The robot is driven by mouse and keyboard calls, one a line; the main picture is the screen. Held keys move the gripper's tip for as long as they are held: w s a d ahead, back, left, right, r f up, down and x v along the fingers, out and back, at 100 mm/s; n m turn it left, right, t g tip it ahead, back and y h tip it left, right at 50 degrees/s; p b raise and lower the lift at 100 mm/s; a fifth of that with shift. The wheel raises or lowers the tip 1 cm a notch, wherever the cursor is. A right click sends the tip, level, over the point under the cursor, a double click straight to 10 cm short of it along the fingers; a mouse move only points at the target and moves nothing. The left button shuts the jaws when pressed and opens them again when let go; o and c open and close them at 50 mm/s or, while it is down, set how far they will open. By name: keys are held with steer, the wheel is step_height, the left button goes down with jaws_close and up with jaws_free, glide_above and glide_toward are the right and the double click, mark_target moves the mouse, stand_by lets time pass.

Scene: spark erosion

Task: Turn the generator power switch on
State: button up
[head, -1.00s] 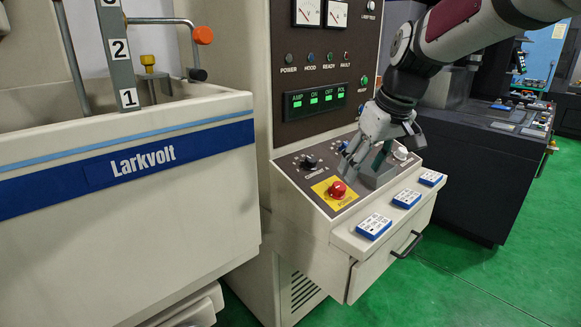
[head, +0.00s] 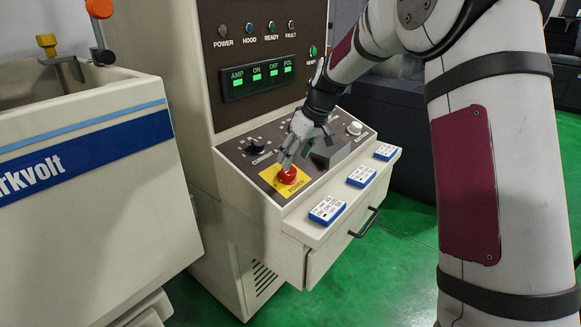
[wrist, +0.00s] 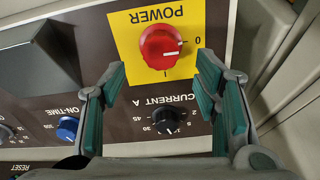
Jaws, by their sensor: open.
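The red power switch (head: 287,174) is a round knob on a yellow plate (head: 270,178) on the generator's sloping panel. In the wrist view the red knob (wrist: 158,46) shows upside down under the word POWER, with a 0 printed beside it to the right. A pale mark on the knob's right side faces roughly toward the 0. My gripper (head: 284,158) is at the switch in the head view. In the wrist view my gripper (wrist: 160,75) is open, with green-padded fingers left and right, below the knob in the picture. Whether it touches the knob is unclear.
A black current knob (wrist: 167,121) and a blue on-time knob (wrist: 68,128) sit nearby. A grey block (head: 330,152) rises from the panel beside my gripper. Blue-edged button pads (head: 327,210) line the front ledge. The Larkvolt tank (head: 90,210) stands left.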

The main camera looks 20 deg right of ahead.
mark_target(287, 174)
steer(key=shift+x, duration=2.65)
steer(key=shift+s, duration=0.1)
steer(key=c, duration=1.1)
